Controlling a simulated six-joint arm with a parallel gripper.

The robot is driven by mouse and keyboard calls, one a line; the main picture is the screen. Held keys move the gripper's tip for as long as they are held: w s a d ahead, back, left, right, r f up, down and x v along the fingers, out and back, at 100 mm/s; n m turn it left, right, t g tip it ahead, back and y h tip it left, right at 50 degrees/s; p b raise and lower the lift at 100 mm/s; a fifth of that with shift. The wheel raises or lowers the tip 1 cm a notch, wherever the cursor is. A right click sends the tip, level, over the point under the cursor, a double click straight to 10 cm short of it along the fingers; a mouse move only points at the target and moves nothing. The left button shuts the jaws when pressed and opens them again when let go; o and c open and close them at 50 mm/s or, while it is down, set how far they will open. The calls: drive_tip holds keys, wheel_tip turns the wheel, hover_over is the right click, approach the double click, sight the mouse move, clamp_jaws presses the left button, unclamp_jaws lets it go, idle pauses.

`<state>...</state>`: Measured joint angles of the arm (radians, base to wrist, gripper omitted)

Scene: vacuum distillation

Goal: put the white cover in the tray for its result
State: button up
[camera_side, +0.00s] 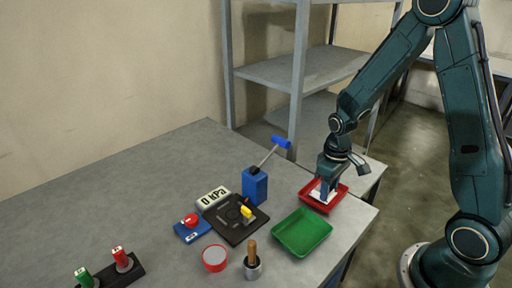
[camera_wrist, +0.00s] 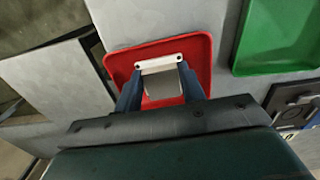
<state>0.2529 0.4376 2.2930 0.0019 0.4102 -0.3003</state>
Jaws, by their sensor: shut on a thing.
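The white cover (camera_wrist: 160,64) is between the two blue fingers of my gripper (camera_wrist: 160,92), which is shut on it. In the wrist view the cover shows over the red tray (camera_wrist: 196,50). In the side view my gripper (camera_side: 327,192) points down into the red tray (camera_side: 338,201), and a white part of the cover (camera_side: 316,193) shows beside the fingers. I cannot tell whether the cover touches the tray floor. The green tray (camera_side: 302,232) is empty and lies to the left of and nearer than the red one; it also shows in the wrist view (camera_wrist: 280,40).
A black plate (camera_side: 228,228) with a yellow part, a blue box with a lever (camera_side: 255,186), a 0 kPa display (camera_side: 213,196) and a red button (camera_side: 191,221) stand left of the trays. A red-rimmed round dish (camera_side: 215,258) and a wooden-handled tool (camera_side: 252,262) are nearer. Shelves (camera_side: 305,70) stand behind.

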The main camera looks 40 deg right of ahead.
drive_tip(key=shift+f, duration=0.1)
drive_tip(key=o, duration=1.1)
drive_tip(key=shift+o, duration=0.2)
wheel_tip(320, 180, up, 12)
drive_tip(key=shift+r, duration=0.25)
idle(0.5)
